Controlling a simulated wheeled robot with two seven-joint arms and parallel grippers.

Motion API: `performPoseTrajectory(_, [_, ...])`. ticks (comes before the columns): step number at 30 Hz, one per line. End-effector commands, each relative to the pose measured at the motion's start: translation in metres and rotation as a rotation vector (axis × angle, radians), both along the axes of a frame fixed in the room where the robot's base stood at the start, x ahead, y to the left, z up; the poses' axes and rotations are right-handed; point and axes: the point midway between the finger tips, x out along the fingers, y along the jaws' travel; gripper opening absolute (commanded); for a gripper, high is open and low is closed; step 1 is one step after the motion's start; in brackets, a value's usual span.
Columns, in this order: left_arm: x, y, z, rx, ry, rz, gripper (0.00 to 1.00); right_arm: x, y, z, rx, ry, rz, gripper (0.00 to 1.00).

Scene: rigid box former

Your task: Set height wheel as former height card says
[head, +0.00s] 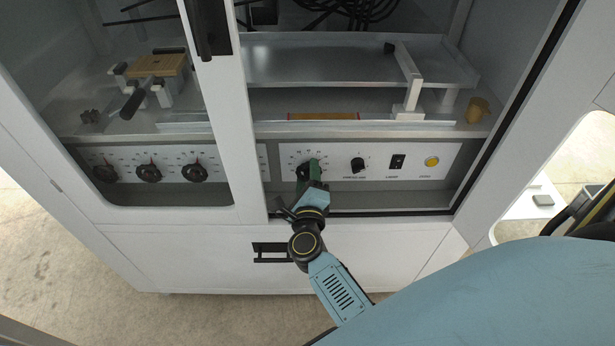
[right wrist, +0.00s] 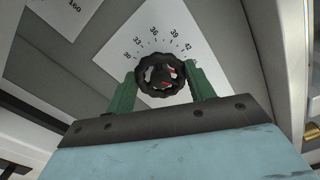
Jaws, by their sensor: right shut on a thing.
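A black ribbed wheel (right wrist: 160,75) with red marks on its face sits before a white plate with a numbered scale, with readings such as 33, 36, 39 and 42. The exact setting is too blurred to tell. My right gripper (head: 309,168) is shut on this wheel at the panel, with green fingers on both sides of it in the right wrist view (right wrist: 162,82). In the head view the fingers partly hide the wheel. No height card can be made out. My left gripper is not in view.
Right of the wheel are a black knob (head: 358,165), a black switch (head: 397,161) and a yellow button (head: 431,161). Several dark knobs (head: 149,173) line the left panel. A white door post (head: 222,100) stands close left of my right arm. A metal tray (head: 320,62) lies above.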

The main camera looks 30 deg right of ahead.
Motion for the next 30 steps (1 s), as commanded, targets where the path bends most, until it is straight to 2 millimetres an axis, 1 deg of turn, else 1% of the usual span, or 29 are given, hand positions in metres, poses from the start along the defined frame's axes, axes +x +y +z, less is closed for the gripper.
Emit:
performPoseTrajectory(1, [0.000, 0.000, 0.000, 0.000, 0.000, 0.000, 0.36, 0.000, 0.001, -0.001, 0.002, 0.003, 0.002, 0.57])
performPoseTrajectory(5, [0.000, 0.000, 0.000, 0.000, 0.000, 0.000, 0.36, 0.000, 0.001, -0.001, 0.001, 0.003, 0.001, 0.74])
performPoseTrajectory(13, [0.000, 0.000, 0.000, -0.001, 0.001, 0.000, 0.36, 0.000, 0.000, 0.000, 0.000, 0.001, 0.000, 0.75])
performPoseTrajectory(17, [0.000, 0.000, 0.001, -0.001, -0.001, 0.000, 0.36, -0.007, 0.004, -0.001, 0.001, 0.003, 0.001, 0.75])
performPoseTrajectory(20, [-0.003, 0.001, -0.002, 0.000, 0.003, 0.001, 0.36, -0.020, 0.012, -0.001, 0.001, 0.004, 0.000, 0.75])
performPoseTrajectory(24, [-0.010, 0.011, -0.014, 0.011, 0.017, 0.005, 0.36, -0.047, 0.029, 0.000, 0.002, 0.005, 0.001, 0.75])
performPoseTrajectory(30, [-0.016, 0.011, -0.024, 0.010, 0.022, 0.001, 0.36, -0.084, 0.052, -0.001, 0.000, 0.006, 0.001, 0.75])
